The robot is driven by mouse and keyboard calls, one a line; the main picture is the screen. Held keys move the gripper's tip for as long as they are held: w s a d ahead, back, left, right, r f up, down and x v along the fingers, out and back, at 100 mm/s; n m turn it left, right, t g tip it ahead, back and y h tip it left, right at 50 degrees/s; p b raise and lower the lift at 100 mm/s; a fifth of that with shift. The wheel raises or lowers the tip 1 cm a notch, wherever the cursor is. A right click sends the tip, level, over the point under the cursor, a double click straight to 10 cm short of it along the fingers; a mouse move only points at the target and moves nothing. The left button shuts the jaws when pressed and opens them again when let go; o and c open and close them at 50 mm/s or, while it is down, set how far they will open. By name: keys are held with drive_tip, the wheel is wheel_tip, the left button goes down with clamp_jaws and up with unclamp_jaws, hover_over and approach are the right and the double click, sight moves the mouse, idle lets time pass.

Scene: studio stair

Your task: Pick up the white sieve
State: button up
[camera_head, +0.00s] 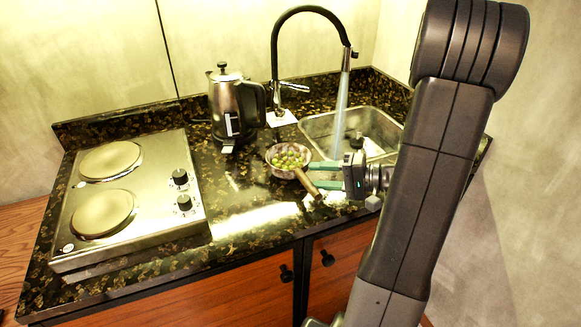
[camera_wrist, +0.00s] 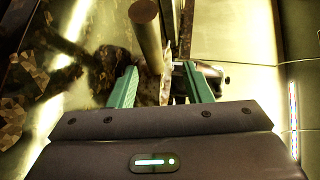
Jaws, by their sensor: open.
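The white sieve (camera_head: 281,173) sits on the dark speckled counter left of the sink, with small round green items in its bowl. Its brown handle (camera_head: 308,184) points toward the front right. My gripper (camera_head: 311,176) is open, with its green fingers pointing left and the handle close to their tips. In the wrist view, a brown rod-like handle (camera_wrist: 147,35) shows between the two green fingers of my gripper (camera_wrist: 160,67), nearer the left one. Whether either finger touches it cannot be told. The sieve's bowl is not clear in the wrist view.
A metal kettle (camera_head: 233,108) stands behind and left of the sieve. A two-plate hob (camera_head: 150,215) is on the left. A black tap (camera_head: 276,60) runs water into the sink (camera_head: 318,128) at the right. Some counter is free in front of the kettle.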

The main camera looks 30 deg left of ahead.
sight(303, 177)
drive_tip(key=shift+f+p+x, duration=0.2)
drive_tip(key=shift+p+x, duration=0.05)
drive_tip(key=shift+x, duration=1.05)
drive_tip(key=shift+f+p+x, duration=0.15)
drive_tip(key=shift+p+x, duration=0.1)
drive_tip(key=shift+x, duration=1.05)
clamp_jaws()
